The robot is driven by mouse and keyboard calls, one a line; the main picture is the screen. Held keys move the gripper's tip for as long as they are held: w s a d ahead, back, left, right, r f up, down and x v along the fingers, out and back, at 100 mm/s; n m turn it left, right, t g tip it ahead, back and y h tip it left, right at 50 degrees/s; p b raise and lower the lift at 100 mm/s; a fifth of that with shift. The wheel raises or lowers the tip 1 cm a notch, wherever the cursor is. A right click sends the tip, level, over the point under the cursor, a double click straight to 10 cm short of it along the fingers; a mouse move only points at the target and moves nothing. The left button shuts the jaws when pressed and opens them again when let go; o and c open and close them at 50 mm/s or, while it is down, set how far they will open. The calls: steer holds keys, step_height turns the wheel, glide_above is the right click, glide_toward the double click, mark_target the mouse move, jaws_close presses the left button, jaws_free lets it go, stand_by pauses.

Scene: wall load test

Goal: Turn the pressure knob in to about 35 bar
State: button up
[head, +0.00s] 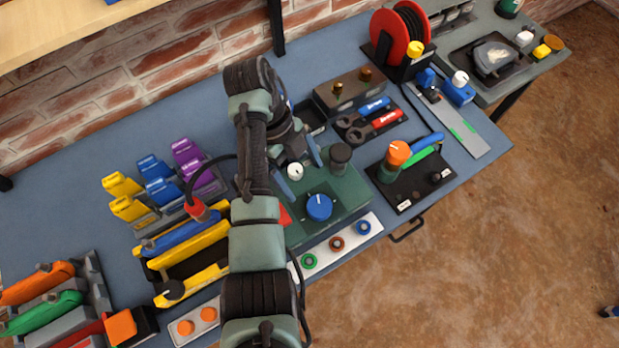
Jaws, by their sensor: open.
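A dark green box (345,202) stands on the blue bench, partly behind my arm. On its top are a large blue knob (319,207) with a white pointer line, a small white knob (295,171) and a black cap (341,157). No label or pressure scale can be read, so I cannot tell which is the pressure knob. My gripper (303,172) is open above the back left of the box. Its two blue-grey fingers stand on either side of the white knob in the picture; contact cannot be told. The blue knob is in front of the fingers, apart from them.
A white strip with green, brown and blue rings (337,243) lies in front of the box. An orange knob (398,152) stands on a black plate to the right. Pliers (372,114) and a brown block (349,92) are behind. A yellow rack (185,262) is left.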

steer(key=shift+p+v, duration=0.35)
steer(key=shift+v, duration=0.75)
steer(key=shift+w, duration=0.15)
